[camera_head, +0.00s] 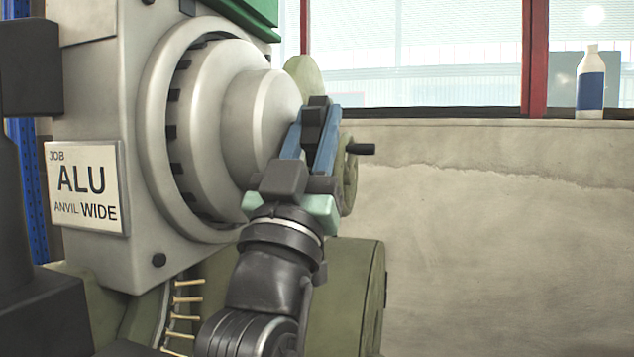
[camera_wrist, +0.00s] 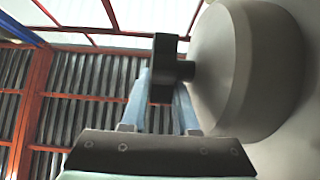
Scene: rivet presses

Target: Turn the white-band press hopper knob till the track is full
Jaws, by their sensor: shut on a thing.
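The press hopper is a large stepped grey drum (camera_head: 215,115) at the left of the head view; its smooth round end (camera_wrist: 235,70) fills the right of the wrist view. A black knob (camera_head: 316,112) stands out from it on a short stem and also shows in the wrist view (camera_wrist: 164,50). My gripper (camera_head: 311,135) is shut on this knob, with its blue fingers on either side. The rivet track (camera_head: 168,315) runs down below the drum and holds several rivets (camera_head: 188,299); its lower part is hidden by my arm. No white band is visible.
A sign (camera_head: 88,187) on the press reads "JOB ALU ANVIL WIDE". A green handwheel (camera_head: 348,180) with a black handle (camera_head: 361,149) is close behind my gripper. A green cylinder (camera_head: 345,285) lies below. A bottle (camera_head: 590,85) stands on the window sill. The right side is open.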

